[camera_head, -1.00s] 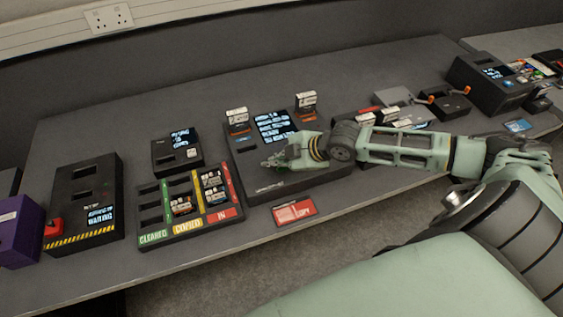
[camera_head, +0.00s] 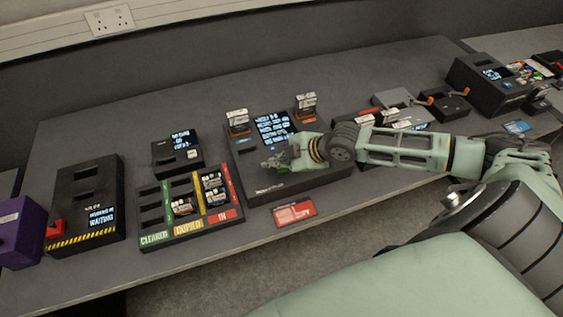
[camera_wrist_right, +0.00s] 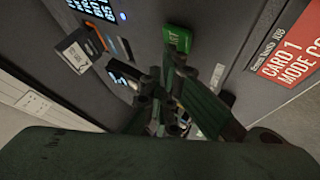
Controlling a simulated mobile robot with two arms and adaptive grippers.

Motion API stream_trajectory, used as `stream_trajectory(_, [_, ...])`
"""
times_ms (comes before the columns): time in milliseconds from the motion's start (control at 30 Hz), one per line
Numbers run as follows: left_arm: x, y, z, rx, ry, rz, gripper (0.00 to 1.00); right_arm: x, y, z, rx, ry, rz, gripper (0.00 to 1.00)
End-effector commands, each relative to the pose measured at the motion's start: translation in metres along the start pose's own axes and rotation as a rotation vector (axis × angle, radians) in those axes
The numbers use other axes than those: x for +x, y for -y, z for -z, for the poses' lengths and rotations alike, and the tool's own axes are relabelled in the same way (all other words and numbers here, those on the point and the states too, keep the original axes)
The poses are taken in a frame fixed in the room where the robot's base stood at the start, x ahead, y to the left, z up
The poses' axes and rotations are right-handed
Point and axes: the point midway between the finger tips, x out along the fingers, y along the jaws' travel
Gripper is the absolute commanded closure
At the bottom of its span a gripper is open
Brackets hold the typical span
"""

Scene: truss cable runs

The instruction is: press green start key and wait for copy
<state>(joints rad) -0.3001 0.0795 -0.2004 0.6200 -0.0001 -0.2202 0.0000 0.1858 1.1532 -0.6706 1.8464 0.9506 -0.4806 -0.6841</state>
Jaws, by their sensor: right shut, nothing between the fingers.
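The copier (camera_head: 300,186) is a dark box in the middle of the bench with a lit text screen (camera_head: 275,128) and a white-labelled card standing in a slot on each side, the left card (camera_head: 237,117) and the right card (camera_head: 306,102). My right gripper (camera_head: 270,163) is over the copier's front part, shut and empty. In the right wrist view the green key (camera_wrist_right: 177,38) shows just beyond the fingertips (camera_wrist_right: 178,75). I cannot tell whether they touch it. My left gripper is not in view.
A card tray (camera_head: 190,232) marked cleared, copied and in holds several cards left of the copier. A red-and-white card (camera_head: 294,213) lies at the bench's front edge. A hazard-striped box (camera_head: 85,205) and a purple box (camera_head: 18,232) stand further left.

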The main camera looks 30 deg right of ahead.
Motion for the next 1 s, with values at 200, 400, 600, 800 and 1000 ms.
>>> stream_trajectory(200, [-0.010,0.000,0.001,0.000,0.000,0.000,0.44,-0.007,-0.005,0.005,0.000,0.000,0.000,1.00])
stream_trajectory(400, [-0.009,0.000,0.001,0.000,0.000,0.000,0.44,-0.006,-0.005,0.005,0.000,-0.001,-0.001,1.00])
stream_trajectory(600, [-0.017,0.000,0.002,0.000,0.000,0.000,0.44,-0.012,-0.010,0.009,-0.001,-0.001,-0.002,1.00])
stream_trajectory(800, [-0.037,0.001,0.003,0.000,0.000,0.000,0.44,-0.027,-0.020,0.020,-0.001,-0.001,-0.002,1.00])
stream_trajectory(1000, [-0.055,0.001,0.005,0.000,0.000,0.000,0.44,-0.041,-0.030,0.029,-0.001,-0.001,-0.001,1.00])
